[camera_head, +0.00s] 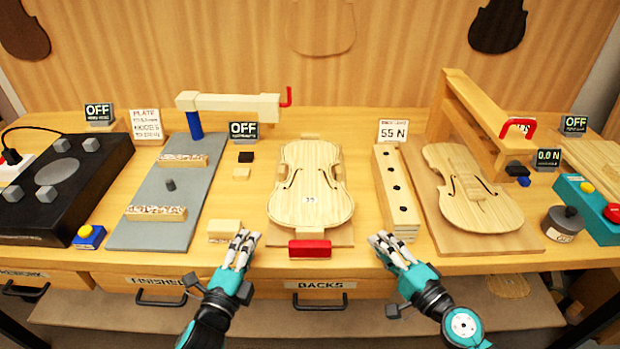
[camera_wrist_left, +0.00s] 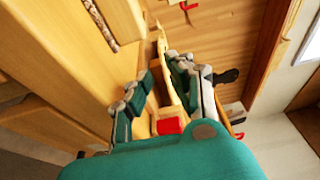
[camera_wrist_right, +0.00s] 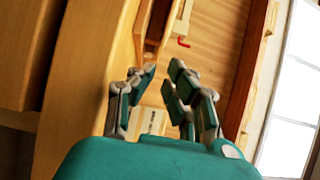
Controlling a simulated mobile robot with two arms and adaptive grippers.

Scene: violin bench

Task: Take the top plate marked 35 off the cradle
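A pale violin-shaped plate (camera_head: 312,180) with f-holes lies flat in the middle of the bench. Its small number looks like 35 or 39; I cannot read it surely. It rests over a light wooden board (camera_head: 342,238), which may be the cradle, with a red block (camera_head: 310,249) at its near end. My left gripper (camera_head: 243,240) is open and empty at the bench's front edge, left of the red block. My right gripper (camera_head: 383,240) is open and empty, right of the block. Both are apart from the plate.
A second violin plate (camera_head: 470,190) lies under a wooden frame (camera_head: 480,110) at right. A block with dark holes (camera_head: 396,190) stands between the plates. A grey board (camera_head: 165,210) with two speckled strips and a black panel (camera_head: 65,185) are left. A small wood block (camera_head: 224,230) stands near my left gripper.

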